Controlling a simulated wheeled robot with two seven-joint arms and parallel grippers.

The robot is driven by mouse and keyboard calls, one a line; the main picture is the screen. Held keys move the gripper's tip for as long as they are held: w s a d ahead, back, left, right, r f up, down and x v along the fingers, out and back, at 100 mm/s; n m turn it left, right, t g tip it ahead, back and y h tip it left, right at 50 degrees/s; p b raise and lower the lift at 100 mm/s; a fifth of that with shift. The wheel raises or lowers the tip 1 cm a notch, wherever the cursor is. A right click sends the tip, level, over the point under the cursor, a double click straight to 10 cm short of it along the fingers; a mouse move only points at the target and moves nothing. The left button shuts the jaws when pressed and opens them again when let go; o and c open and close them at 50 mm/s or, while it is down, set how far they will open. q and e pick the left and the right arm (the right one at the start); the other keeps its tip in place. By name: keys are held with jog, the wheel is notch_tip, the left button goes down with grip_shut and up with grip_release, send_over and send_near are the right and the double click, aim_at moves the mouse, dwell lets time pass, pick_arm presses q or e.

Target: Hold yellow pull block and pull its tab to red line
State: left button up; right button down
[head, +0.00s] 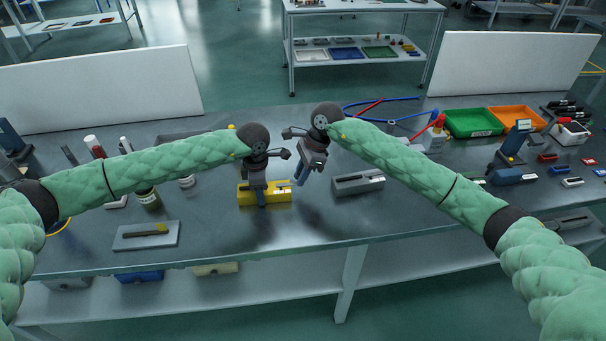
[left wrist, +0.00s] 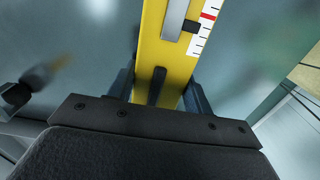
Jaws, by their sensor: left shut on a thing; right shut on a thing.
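The yellow pull block (head: 283,191) lies on the dark bench in the head view. My left gripper (head: 261,196) is shut across it from above. In the left wrist view the yellow block (left wrist: 168,60) runs between the two fingers of my left gripper (left wrist: 158,92). A grey slider (left wrist: 175,18) lies in its top, with a dark pointer beside a white scale. The red line (left wrist: 208,15) on that scale is slightly further up the picture than the pointer. My right gripper (head: 301,181) is shut at the block's right end, where the tab is; its fingers hide the tab.
A grey block (head: 357,182) stands just right of my right gripper. A grey plate (head: 146,235) with a small tool lies front left. Bottles stand left behind my left arm. Green (head: 472,122) and orange (head: 515,118) trays are back right. The front middle of the bench is clear.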

jog(key=shift+a, duration=0.85)
jog(key=c, duration=1.2)
grip_release()
jog(key=shift+c, duration=0.2)
jog(key=v, duration=1.2)
pick_arm(q)
jog(key=o, duration=1.3)
jog(key=shift+r, duration=0.1)
